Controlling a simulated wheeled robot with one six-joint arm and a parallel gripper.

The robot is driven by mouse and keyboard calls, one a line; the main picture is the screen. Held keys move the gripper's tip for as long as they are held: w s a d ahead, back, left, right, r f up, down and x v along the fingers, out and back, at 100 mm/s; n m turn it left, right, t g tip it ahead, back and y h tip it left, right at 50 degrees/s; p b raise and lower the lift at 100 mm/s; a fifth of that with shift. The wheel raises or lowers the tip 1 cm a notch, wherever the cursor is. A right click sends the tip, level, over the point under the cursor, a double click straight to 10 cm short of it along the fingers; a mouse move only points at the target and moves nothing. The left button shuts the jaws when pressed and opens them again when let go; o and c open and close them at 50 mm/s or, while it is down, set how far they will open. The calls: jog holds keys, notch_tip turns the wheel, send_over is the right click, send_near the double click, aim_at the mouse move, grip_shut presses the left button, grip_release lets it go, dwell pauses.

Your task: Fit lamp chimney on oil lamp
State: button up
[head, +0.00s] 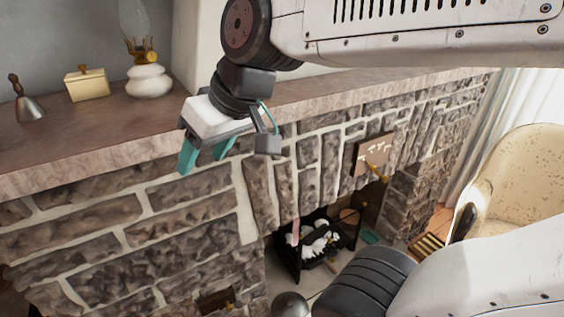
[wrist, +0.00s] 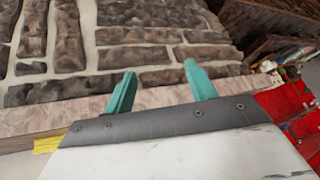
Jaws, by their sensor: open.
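The oil lamp (head: 149,80) stands on the stone mantel at the back left, with a white rounded base and a brass burner with a knob. The clear glass chimney (head: 133,20) sits upright above the burner, and its top is cut off by the picture edge. Whether it is fully seated I cannot tell. My gripper (head: 204,160) is in front of the mantel edge, to the right of and nearer than the lamp. Its teal fingers are apart and empty, also in the wrist view (wrist: 160,90). Neither lamp nor chimney shows in the wrist view.
The mantel (head: 60,135) also holds a cream box (head: 87,84) and a small metal bell (head: 28,103) left of the lamp. Below is a stone fireplace with a hearth opening (head: 315,240). A patterned armchair (head: 520,180) stands at right.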

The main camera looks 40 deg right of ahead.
jog(key=s+d+f+m+g+h, duration=0.1)
jog(key=s+d+f+g, duration=0.1)
jog(key=s, duration=0.3)
jog(key=s+d+f+m+g+h, duration=0.1)
jog(key=s+d+f+g+h, duration=0.1)
jog(key=s+d+f, duration=0.2)
jog(key=shift+s+d+f, duration=0.2)
jog(key=shift+s+d, duration=0.05)
jog(key=shift+s, duration=0.5)
